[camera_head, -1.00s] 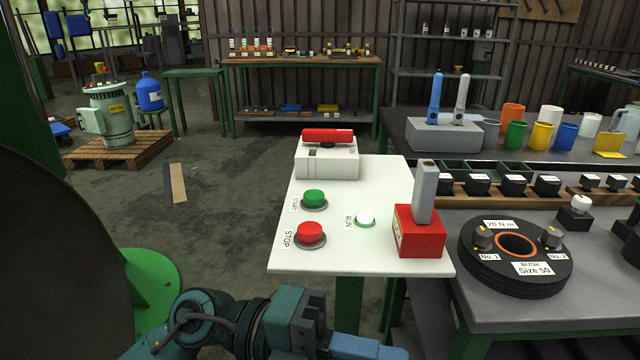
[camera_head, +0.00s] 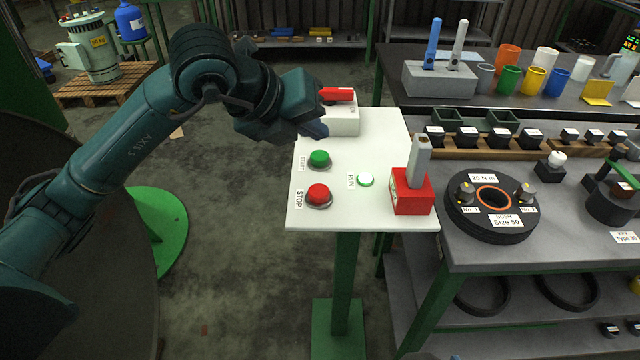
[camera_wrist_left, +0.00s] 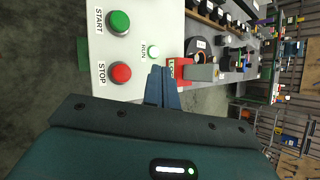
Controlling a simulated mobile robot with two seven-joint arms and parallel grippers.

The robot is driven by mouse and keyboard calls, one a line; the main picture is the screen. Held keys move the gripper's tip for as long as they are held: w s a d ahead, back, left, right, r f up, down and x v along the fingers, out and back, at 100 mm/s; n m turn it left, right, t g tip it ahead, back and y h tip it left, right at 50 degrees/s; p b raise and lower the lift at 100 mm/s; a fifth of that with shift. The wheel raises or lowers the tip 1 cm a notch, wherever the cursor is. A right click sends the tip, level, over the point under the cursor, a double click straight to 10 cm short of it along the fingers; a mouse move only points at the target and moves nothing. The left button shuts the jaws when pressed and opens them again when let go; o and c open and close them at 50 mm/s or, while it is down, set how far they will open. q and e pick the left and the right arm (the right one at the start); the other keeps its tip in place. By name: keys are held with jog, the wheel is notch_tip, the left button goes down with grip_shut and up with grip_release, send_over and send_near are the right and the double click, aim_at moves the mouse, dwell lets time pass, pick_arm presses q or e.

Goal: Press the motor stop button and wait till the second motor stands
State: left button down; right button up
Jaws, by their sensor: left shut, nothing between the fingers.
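The red STOP button (camera_head: 318,194) is at the front left of a white panel (camera_head: 350,212), with the green START button (camera_head: 319,158) behind it. The RUN lamp (camera_head: 365,179) is white with a green rim, right of the buttons. My left gripper (camera_head: 318,100) is above the panel's back left, apart from the buttons and partly hidden by its own wrist. In the left wrist view its fingers (camera_wrist_left: 160,74) are together and empty, and the STOP button (camera_wrist_left: 120,72) is left of them. My right gripper is not in view. A pale green motor (camera_head: 92,48) stands on a pallet; whether it turns cannot be told.
A red block with a grey lever (camera_head: 412,190) stands at the panel's right. A white box with a red handle (camera_head: 340,118) is at its back. The right bench holds a black round fixture (camera_head: 490,232) and several cups. Floor left of the panel is mostly clear.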

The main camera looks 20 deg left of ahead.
pick_arm(q)
jog(key=b, duration=0.5)
send_over(314, 193)
notch_tip(314, 193, down, 7)
jog(key=shift+s+f, duration=0.1)
jog(key=shift+f, duration=0.05)
jog(key=shift+f+b, duration=0.4)
jog(key=shift+b, duration=0.05)
jog(key=shift+f+b, duration=0.35)
jog(key=shift+b, duration=0.1)
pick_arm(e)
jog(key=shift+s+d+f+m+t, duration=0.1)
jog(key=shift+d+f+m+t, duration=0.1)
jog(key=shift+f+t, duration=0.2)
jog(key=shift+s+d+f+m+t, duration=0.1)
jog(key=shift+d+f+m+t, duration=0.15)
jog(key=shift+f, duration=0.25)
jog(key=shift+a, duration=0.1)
pick_arm(q)
jog(key=shift+f, duration=0.15)
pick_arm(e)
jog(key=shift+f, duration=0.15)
pick_arm(q)
jog(key=shift+f+b, duration=0.35)
jog(key=shift+b, duration=0.25)
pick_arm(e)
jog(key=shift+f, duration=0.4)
